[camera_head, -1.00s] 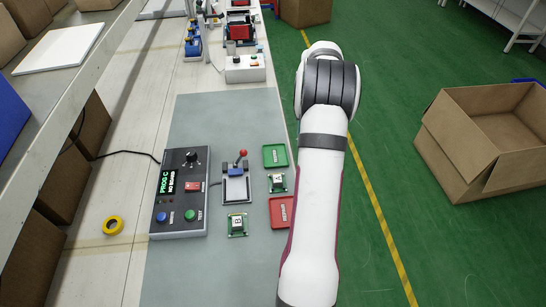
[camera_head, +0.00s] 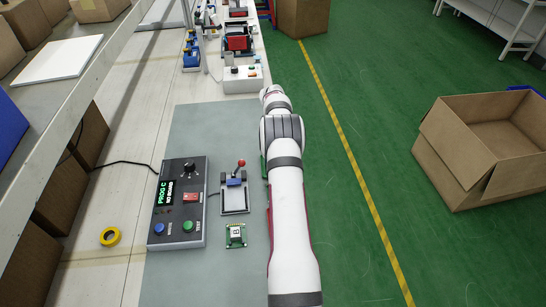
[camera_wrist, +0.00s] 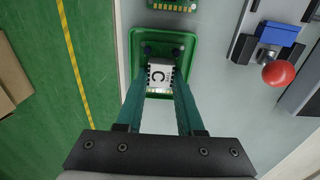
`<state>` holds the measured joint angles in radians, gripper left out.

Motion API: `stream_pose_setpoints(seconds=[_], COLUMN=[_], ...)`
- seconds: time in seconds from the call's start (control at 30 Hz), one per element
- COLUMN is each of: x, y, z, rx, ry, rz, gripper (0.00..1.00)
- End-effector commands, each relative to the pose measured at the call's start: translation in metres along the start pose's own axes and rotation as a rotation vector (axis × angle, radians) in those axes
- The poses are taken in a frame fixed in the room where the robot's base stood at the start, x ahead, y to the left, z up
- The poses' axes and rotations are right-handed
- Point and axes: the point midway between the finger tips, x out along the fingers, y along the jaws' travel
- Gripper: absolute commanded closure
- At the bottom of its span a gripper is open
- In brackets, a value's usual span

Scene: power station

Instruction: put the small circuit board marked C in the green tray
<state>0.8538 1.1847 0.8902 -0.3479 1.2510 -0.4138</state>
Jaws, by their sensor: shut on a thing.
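The small circuit board marked C (camera_wrist: 161,74) is between the two teal fingers of my gripper (camera_wrist: 161,82) in the wrist view. My gripper is shut on it. The board shows within the outline of the green tray (camera_wrist: 190,47); I cannot tell whether it touches the tray floor. In the head view my arm hides my gripper and the board, and only a sliver of the green tray (camera_head: 264,166) shows at the arm's left edge.
The lever's red ball (camera_wrist: 279,74) and blue block (camera_wrist: 278,32) stand beside the tray. Another green board (camera_wrist: 176,4) shows at the wrist view's top edge. The board marked B (camera_head: 235,236) lies below the fixture (camera_head: 235,203). The control box (camera_head: 180,205) is further left.

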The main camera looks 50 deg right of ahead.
Motion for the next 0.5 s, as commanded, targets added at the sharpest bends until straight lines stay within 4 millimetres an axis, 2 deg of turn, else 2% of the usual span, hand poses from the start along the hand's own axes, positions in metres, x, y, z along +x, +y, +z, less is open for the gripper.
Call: stream_pose_setpoints(seconds=[0.13, 0.17, 0.2, 0.5], x=[0.0033, 0.0029, 0.0028, 0.0004], y=[0.0, 0.0, 0.0, 0.0001], z=[0.0003, 0.0002, 0.0002, 0.0], rx=[0.0, 0.0, 0.0, 0.0], ry=[-0.001, -0.001, -0.001, 0.0], rz=[0.0, 0.0, 0.0, 0.0], gripper=[1.0, 0.58, 0.51, 0.51])
